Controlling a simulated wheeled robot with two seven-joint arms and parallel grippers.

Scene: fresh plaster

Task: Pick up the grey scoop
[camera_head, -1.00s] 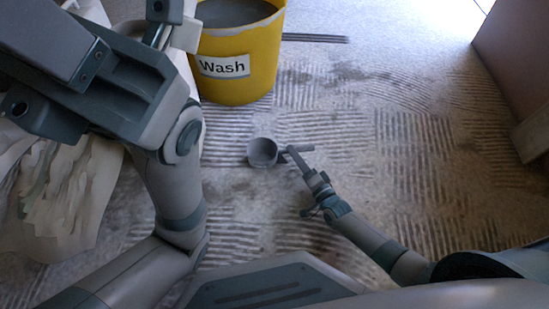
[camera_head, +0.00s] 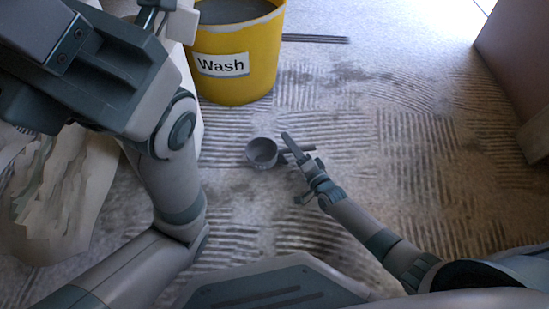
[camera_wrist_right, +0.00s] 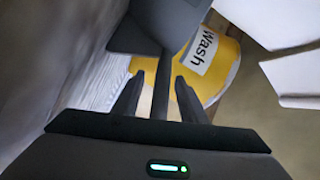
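The grey scoop (camera_head: 262,152) stands on the floor in the middle of the head view, its round cup to the left and its handle pointing right. My right gripper (camera_head: 290,146) is at the handle, just right of the cup. In the right wrist view, the scoop's cup (camera_wrist_right: 145,28) is at the top and its handle runs down between the two fingers of the right gripper (camera_wrist_right: 160,80). The fingers are apart, with a gap on each side of the handle. My left arm fills the left of the head view; its fingers are not visible.
A yellow bucket (camera_head: 235,75) labelled "Wash", with grey contents, stands behind the scoop. Thin dark rods (camera_head: 315,39) lie to its right. A crumpled pale sheet or bag (camera_head: 60,195) is at the left. A brown panel (camera_head: 520,60) is at the right.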

